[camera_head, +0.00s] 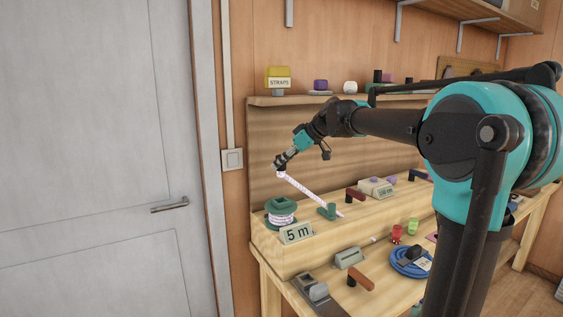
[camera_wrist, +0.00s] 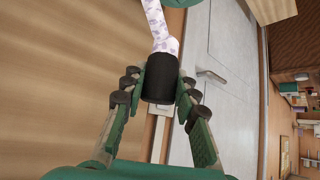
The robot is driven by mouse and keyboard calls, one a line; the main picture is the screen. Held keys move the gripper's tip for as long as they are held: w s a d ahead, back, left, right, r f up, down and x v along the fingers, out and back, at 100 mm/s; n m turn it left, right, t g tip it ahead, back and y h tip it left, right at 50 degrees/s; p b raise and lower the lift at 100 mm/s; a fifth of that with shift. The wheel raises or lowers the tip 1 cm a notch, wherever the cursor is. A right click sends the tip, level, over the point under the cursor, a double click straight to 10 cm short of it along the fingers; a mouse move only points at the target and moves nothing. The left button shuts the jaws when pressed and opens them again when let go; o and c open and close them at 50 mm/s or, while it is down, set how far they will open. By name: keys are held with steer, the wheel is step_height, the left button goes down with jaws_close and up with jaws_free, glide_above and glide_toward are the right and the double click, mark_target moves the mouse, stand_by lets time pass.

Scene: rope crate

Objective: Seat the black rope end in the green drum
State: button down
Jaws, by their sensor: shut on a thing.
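My gripper (camera_wrist: 157,95) is shut on the black rope end (camera_wrist: 161,76), a dark cylinder between its fingertips in the wrist view. The pale, purple-flecked rope (camera_wrist: 157,25) runs on from it. In the head view my gripper (camera_head: 280,164) is in the air above the green drum (camera_head: 281,205), and the rope (camera_head: 310,190) slants down from it to the right, to a green fitting (camera_head: 328,211) on the bench. The drum stands at the bench's left end with pale rope wound around it.
A "5 m" sign (camera_head: 297,233) stands in front of the drum. The bench (camera_head: 268,241) also holds a blue coil (camera_head: 408,266), red and green cups, and tools further right. A shelf (camera_head: 300,101) with a yellow straps box (camera_head: 278,77) is behind. A grey door (camera_head: 90,150) is at left.

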mark_target(282, 175)
steer(key=shift+f, duration=2.35)
steer(key=shift+f, duration=0.1)
steer(key=shift+f, duration=1.6)
steer(key=shift+f, duration=1.3)
steer(key=c, duration=1.1)
jaws_free()
steer(key=v, duration=1.2)
